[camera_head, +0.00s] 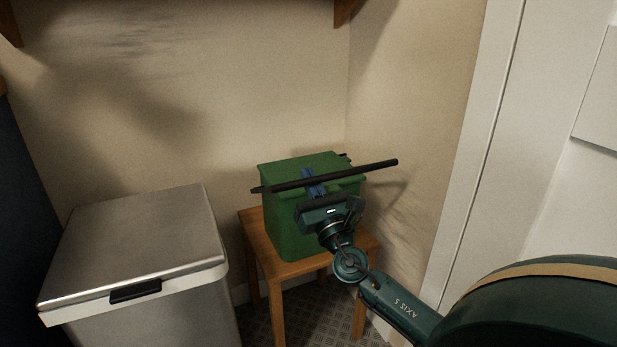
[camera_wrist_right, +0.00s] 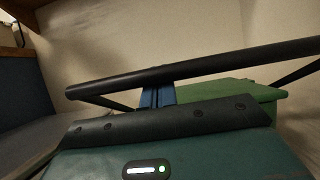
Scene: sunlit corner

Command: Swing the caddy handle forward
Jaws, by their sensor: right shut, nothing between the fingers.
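The green caddy (camera_head: 282,228) stands upright on a small wooden stool in the corner. Its black handle (camera_head: 378,166) is a long bar lying across the front of the caddy top, tilted up to the right. My right gripper (camera_head: 312,182) is at the handle, its blue fingers shut with nothing between them. In the right wrist view the handle bar (camera_wrist_right: 220,64) passes across the blue fingers (camera_wrist_right: 157,96), and the green caddy (camera_wrist_right: 225,91) shows behind. Whether the fingers touch the bar I cannot tell. My left gripper is not in view.
A steel bin (camera_head: 145,240) with a black front latch stands to the left of the wooden stool (camera_head: 255,243). Walls close in behind and to the right of the caddy. A white door (camera_head: 520,150) is at the right. A wooden shelf edge is overhead.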

